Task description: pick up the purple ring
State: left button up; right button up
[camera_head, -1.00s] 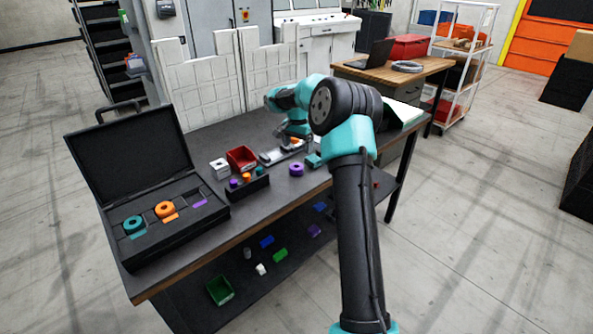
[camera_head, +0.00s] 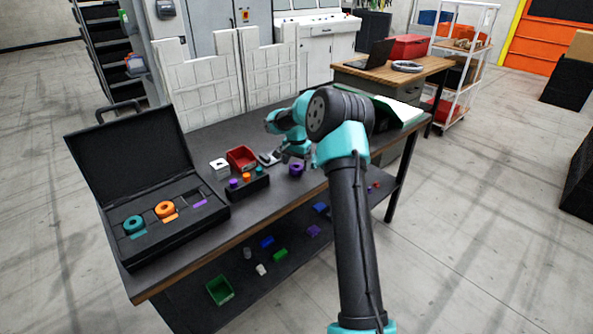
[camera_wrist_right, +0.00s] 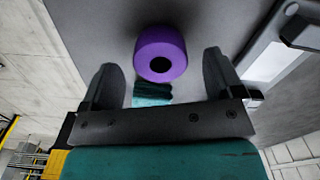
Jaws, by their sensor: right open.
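The purple ring (camera_head: 296,170) lies on the dark table, near its front edge and right of the peg block. In the right wrist view the purple ring (camera_wrist_right: 161,36) lies just ahead of the fingertips, between their lines, with its dark hole visible. My right gripper (camera_head: 288,157) is above and slightly behind the ring in the head view. Its two fingers (camera_wrist_right: 160,72) are spread wide and hold nothing. A small teal patch (camera_wrist_right: 152,96) shows between the fingers; I cannot tell what it is. My left gripper is not in view.
An open black case (camera_head: 112,253) at the left holds a teal ring (camera_head: 134,225) and an orange ring (camera_head: 165,210). A black block (camera_head: 256,187) with small colored pegs, a white block (camera_head: 219,168) and a red bin (camera_head: 241,157) stand left of the purple ring.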

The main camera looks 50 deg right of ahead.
notch_tip(320, 180, down, 2)
jog(key=shift+f, duration=0.15)
dwell(0.4)
jog(key=c, duration=1.1)
jog(key=shift+r, duration=1.8)
jog(key=s+a, duration=0.3)
jog(key=a, duration=0.1)
jog(key=s+a+r, duration=0.1)
jog(key=s+a, duration=0.6)
jog(key=a, duration=0.1)
jog(key=shift+s+r, duration=0.25)
jog(key=shift+s, duration=0.05)
jog(key=shift+w+a, duration=0.1)
